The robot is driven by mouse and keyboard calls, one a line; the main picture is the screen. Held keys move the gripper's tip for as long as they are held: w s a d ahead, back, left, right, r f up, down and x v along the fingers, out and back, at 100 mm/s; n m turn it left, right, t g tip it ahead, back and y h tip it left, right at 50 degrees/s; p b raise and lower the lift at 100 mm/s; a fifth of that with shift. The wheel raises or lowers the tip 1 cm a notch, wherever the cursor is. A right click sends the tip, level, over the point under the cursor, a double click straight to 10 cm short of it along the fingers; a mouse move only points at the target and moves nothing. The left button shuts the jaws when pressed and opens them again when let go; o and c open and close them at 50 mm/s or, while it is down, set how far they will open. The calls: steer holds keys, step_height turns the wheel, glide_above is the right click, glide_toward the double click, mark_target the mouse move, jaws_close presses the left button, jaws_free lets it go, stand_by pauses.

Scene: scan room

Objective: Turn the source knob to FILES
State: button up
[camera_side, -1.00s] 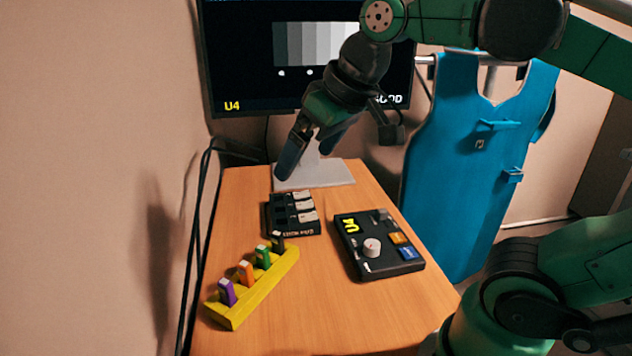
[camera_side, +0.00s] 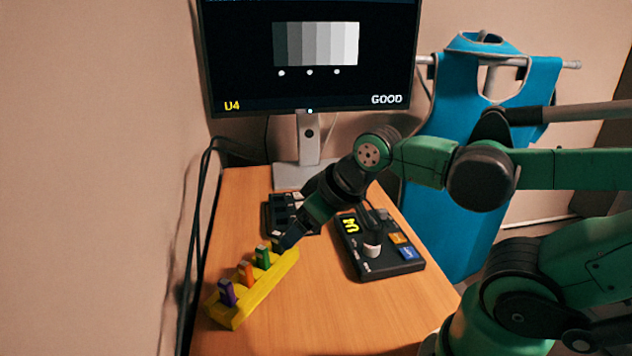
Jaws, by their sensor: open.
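The black control box (camera_side: 385,268) lies on the right half of the table. A FILES label cannot be read here. My gripper (camera_side: 291,236) is open and points down-left, left of the knob and apart from it. Its visible finger overlaps the far end of the yellow rack in the picture. I cannot tell whether it touches anything there. The other finger is hard to make out.
The yellow rack (camera_side: 240,312) holds several coloured sticks at the front left. A black switch block (camera_side: 277,215) stands behind, partly hidden by my arm. The monitor (camera_side: 240,70) reads U4 and GOOD. A blue apron (camera_side: 480,240) hangs at right. The front table is clear.

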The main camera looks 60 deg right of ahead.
steer(key=s+d+f+n+g, duration=0.1)
steer(key=d+n+g, duration=0.1)
steer(key=d, duration=0.2)
steer(key=s+d+f+n+g, duration=0.1)
steer(key=d+f+n+g, duration=0.1)
steer(key=d, duration=0.3)
steer(key=s+d+f+n+g, duration=0.1)
steer(key=d+n+g, duration=0.2)
steer(key=d, duration=0.2)
steer(key=shift+s+d+f+n, duration=0.2)
steer(key=shift+s+f+n, duration=0.1)
steer(key=shift+f, duration=0.1)
steer(key=shift+s+d+f+y, duration=0.1)
steer(key=shift+d+f+y, duration=0.1)
steer(key=shift+y, duration=0.1)
steer(key=shift+d+f+n, duration=0.1)
steer(key=shift+f+n, duration=0.1)
steer(key=shift+n, duration=0.1)
steer(key=shift+s+f, duration=0.1)
steer(key=shift+f, duration=2.45)
jaws_close()
